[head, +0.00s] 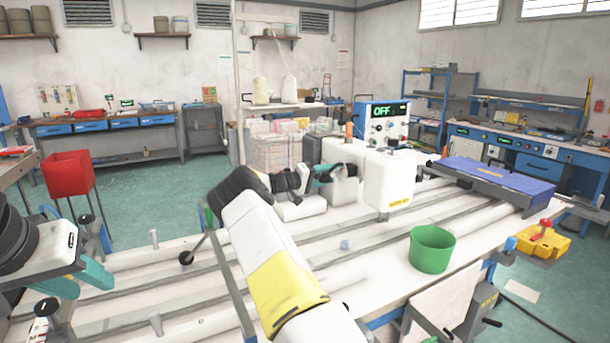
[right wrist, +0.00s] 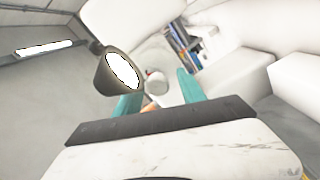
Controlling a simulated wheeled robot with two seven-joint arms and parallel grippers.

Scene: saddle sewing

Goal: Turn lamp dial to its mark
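In the right wrist view a lamp with a dark grey conical shade (right wrist: 103,72) and a bright face is close to my fingers, on the left. A small round pale knob (right wrist: 155,78), possibly the lamp dial, shows between my right gripper's teal fingers (right wrist: 156,87). The fingers are apart; I cannot tell whether they touch the knob. No mark is readable. In the head view my right gripper (head: 322,173) is at the white sewing machine (head: 386,178), and the lamp is not distinguishable there. My left gripper (head: 77,278) is low at the left, its teal fingers apart with nothing seen between them.
A blue pad (head: 497,180) lies behind the bucket. A control box (head: 383,122) reads OFF. A red bin (head: 69,176) stands at the left.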

